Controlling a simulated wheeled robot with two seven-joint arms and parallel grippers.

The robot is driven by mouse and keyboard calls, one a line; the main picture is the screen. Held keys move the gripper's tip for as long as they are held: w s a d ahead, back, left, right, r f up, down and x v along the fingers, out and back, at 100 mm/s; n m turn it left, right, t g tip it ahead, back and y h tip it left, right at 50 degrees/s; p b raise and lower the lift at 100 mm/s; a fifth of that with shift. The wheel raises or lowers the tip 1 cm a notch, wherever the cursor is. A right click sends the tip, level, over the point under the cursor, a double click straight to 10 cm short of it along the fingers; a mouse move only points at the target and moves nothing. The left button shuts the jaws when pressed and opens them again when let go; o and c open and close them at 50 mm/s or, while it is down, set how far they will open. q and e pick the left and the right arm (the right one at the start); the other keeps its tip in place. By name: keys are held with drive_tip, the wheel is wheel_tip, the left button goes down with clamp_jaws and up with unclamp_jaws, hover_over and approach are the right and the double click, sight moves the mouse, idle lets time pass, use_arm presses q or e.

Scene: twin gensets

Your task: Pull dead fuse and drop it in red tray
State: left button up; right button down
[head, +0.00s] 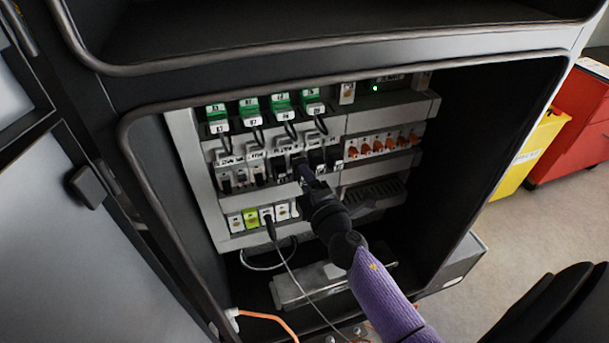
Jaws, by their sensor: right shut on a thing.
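An open dark cabinet holds a grey panel (183,128) with rows of electrical parts. A middle row of black and white fuse holders (257,166) runs across it. My right gripper (304,172) reaches in from the lower right, its fingers at that row near its right half. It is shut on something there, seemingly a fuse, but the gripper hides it. I cannot tell whether that part is still seated. No red tray can be made out. My left gripper is not in view.
Green-topped modules (249,107) with black leads sit above, and orange-handled parts (378,144) at right. A thin cable (292,278) hangs below. The cabinet's rounded frame surrounds the opening. A red cabinet (578,122) and yellow box (533,150) stand outside at right, with clear floor before them.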

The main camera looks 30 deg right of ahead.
sight(303, 180)
drive_tip(key=shift+s+a, duration=0.2)
drive_tip(key=shift+s, duration=0.7)
drive_tip(key=shift+s+a, duration=0.25)
drive_tip(key=shift+s, duration=0.6)
drive_tip(key=shift+s+a, duration=0.2)
drive_tip(key=shift+s, duration=0.7)
